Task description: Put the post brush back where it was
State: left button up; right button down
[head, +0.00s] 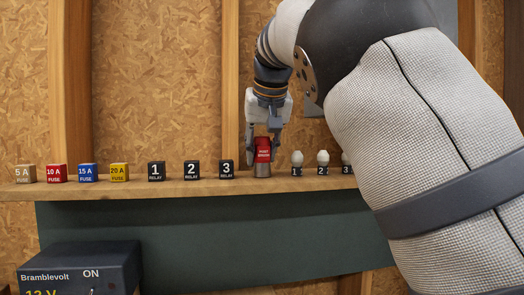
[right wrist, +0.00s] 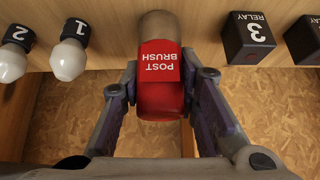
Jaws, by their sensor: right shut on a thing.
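The post brush (head: 263,154) has a red top with a white "POST BRUSH" label and a grey-brown lower part. It is upright at the wooden shelf (head: 120,187), between the relay marked 3 and the bulb marked 1. My right gripper (head: 264,137) comes down from above and is shut on the brush's red top. In the right wrist view the brush (right wrist: 160,85) sits between the fingers; I cannot tell whether its base fully rests on the shelf. My left gripper is not in view.
Relay 3 (head: 226,169) stands close left of the brush, bulb 1 (head: 297,161) close right, with bulb 2 (head: 323,160) beyond. Relays and coloured fuses (head: 88,172) line the shelf leftward. A dark Bramblevolt box (head: 75,268) stands below left. My right arm covers the right side.

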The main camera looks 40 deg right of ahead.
jog(key=shift+s, duration=0.15)
jog(key=c, duration=1.2)
grip_release()
jog(key=shift+f, duration=0.1)
jog(key=v, duration=1.2)
